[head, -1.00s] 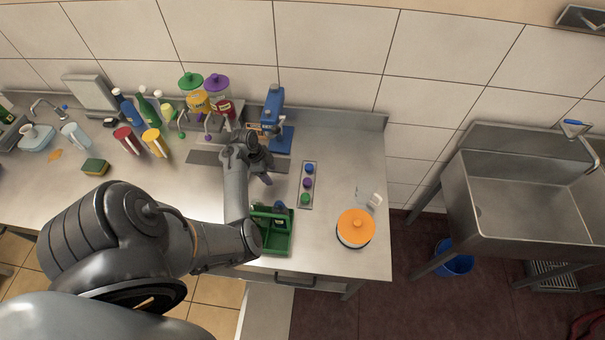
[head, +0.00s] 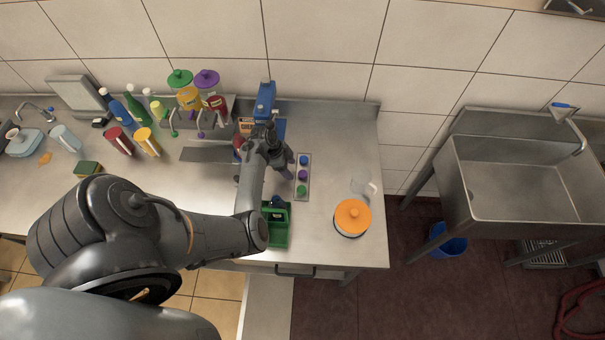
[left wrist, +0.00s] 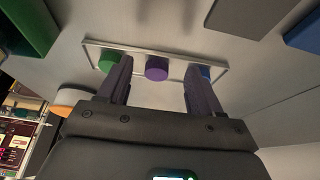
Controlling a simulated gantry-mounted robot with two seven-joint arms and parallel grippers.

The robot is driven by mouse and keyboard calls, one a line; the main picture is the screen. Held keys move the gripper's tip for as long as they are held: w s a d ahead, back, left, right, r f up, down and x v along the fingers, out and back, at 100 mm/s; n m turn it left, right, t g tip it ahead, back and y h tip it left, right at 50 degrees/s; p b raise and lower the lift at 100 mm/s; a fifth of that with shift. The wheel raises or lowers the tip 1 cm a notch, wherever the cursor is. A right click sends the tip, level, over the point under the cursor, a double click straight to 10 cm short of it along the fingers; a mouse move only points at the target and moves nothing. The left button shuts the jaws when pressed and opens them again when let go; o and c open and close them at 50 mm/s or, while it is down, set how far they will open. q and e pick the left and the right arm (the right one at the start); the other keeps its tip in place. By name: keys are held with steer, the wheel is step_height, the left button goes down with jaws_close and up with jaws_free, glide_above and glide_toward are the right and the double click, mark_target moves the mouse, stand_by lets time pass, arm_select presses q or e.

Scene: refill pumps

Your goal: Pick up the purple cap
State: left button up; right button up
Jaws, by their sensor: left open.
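The purple cap (head: 303,174) sits in the middle of a small metal tray (head: 304,196), between a blue cap (head: 304,160) and a green cap (head: 301,190). In the left wrist view the purple cap (left wrist: 157,68) shows beyond and between my open fingers, with the green cap (left wrist: 108,62) and the blue cap (left wrist: 204,72) partly behind the fingers. My left gripper (head: 288,166) is open and empty, just left of the tray in the head view. It also shows in the left wrist view (left wrist: 158,88). My right gripper is not in view.
A green crate (head: 276,238) stands at the counter's front edge, near my left forearm. An orange-lidded pot (head: 352,217) and a clear jug (head: 364,186) stand to the right. A blue device (head: 265,100) stands behind the gripper. Bottles and pumps crowd the back left.

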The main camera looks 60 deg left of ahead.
mark_target(301, 174)
arm_select(q)
steer(key=shift+w+d, duration=0.85)
steer(key=shift+w, duration=0.3)
steer(key=shift+x, duration=1.1)
steer(key=shift+w+f, duration=0.1)
steer(key=shift+f, duration=0.3)
steer(key=shift+c, duration=0.5)
steer(key=c, duration=0.8)
